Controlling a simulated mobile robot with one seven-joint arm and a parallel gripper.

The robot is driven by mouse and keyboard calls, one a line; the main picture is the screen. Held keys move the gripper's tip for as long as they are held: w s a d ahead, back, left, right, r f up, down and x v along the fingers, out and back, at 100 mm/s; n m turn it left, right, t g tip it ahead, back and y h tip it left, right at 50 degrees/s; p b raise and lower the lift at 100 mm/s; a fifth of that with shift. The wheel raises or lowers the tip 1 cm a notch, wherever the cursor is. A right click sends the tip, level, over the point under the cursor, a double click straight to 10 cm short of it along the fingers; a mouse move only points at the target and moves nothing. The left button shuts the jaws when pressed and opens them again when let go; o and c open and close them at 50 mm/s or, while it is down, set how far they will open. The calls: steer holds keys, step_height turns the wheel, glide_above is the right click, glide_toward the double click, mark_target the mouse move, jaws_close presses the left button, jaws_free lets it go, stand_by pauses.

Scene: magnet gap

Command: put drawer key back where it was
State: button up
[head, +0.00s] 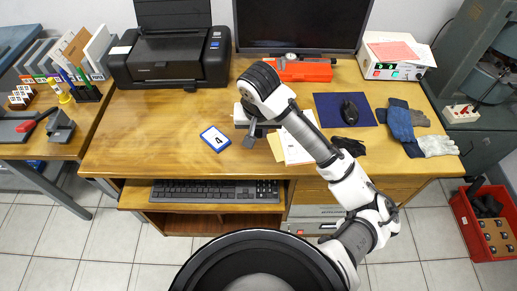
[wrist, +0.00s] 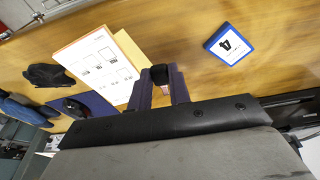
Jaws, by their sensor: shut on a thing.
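The drawer key (wrist: 160,75) shows in the wrist view, with a black head and a copper-coloured part below it. My gripper (wrist: 161,88) is shut on it, with a dark finger on either side. In the head view my gripper (head: 250,138) hangs over the wooden desk, left of the papers and right of the blue-edged card; I cannot make out the key there. Drawer fronts (head: 318,211) show under the right part of the desk, partly covered by my arm. No keyhole can be made out.
A blue-edged card marked 4 (head: 215,138) lies on the desk (head: 150,130), beside papers (head: 298,148). A printer (head: 170,60), monitor (head: 300,22) and red case (head: 310,71) stand behind. A mouse (head: 349,111) and gloves (head: 402,122) lie right. The left-middle desktop is clear.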

mark_target(259, 155)
steer(key=x, duration=0.2)
steer(key=s+b+x, duration=0.1)
steer(key=x, duration=0.2)
steer(key=s+b+x, duration=0.1)
steer(key=x, duration=0.2)
steer(key=shift+w+f, duration=0.15)
steer(key=shift+f, duration=0.2)
steer(key=shift+f, duration=0.1)
steer(key=shift+f+b, duration=0.4)
steer(key=shift+f, duration=0.1)
steer(key=o, duration=0.8)
steer(key=shift+r, duration=0.1)
steer(key=shift+r+p, duration=0.3)
steer(key=shift+p, duration=0.05)
steer(key=p+v, duration=0.3)
steer(key=v, duration=0.9)
steer(key=shift+r, duration=0.25)
